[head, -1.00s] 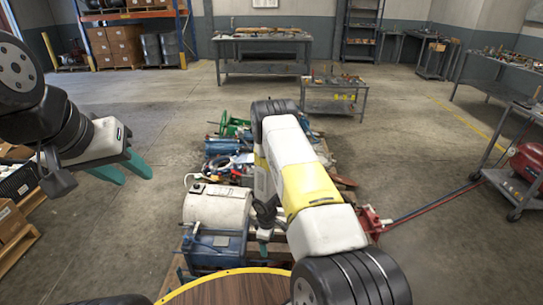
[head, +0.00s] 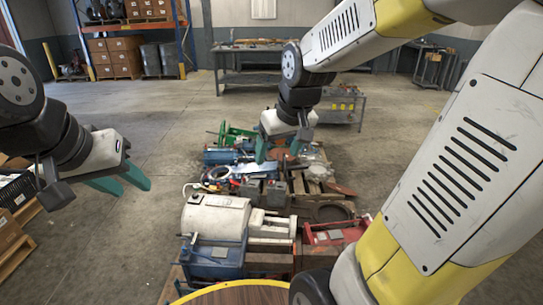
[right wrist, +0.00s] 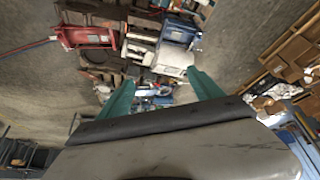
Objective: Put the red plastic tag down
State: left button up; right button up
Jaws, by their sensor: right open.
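I cannot make out the red plastic tag in either view; it may be hidden or too small to tell. My right gripper (head: 279,152) is open above the far half of the loaded pallet, near some blue and grey parts. In the right wrist view its two teal fingers (right wrist: 160,82) stand apart with nothing held between them. My left gripper (head: 134,188) is at the left, over bare floor, with its teal fingers apart and empty.
The pallet load includes a white cylinder machine (head: 216,217), a blue machine (head: 213,258) and a red machine (head: 336,233). A round wooden top with a yellow rim (head: 225,289) is in front. Low metal tables stand behind.

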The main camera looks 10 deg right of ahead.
jog(key=s+a+r+m+t+y, duration=0.1)
jog(key=s+r, duration=0.3)
jog(key=s, duration=0.7)
jog(key=shift+s+a+r+m, duration=0.15)
jog(key=shift+s+a+m, duration=0.2)
jog(key=shift+a, duration=0.2)
